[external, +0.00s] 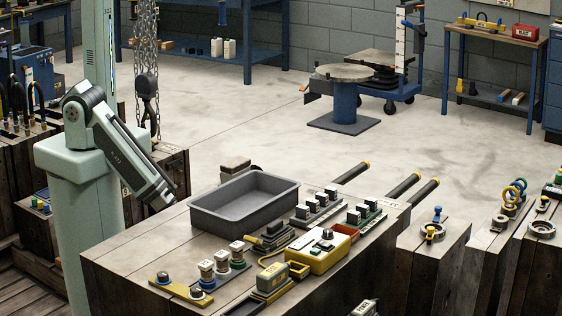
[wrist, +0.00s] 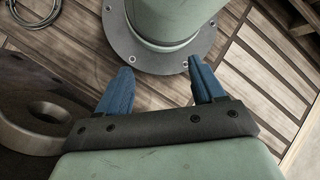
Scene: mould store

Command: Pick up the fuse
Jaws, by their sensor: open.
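My gripper (wrist: 157,72) shows in the wrist view with two blue fingers spread apart and nothing between them. It faces the round flange of my own base and the plank floor, so no fuse is in that view. In the external view my forearm slants down left of the grey tray, and the fingers cannot be made out. I cannot tell which is the fuse.
The empty grey tray (external: 244,215) sits at the bench's back left. A yellow box (external: 316,253), a yellow bar with knobs (external: 180,289) and rows of dark blocks (external: 318,208) crowd the bench (external: 125,262). Chains with a hook (external: 147,85) hang behind my arm.

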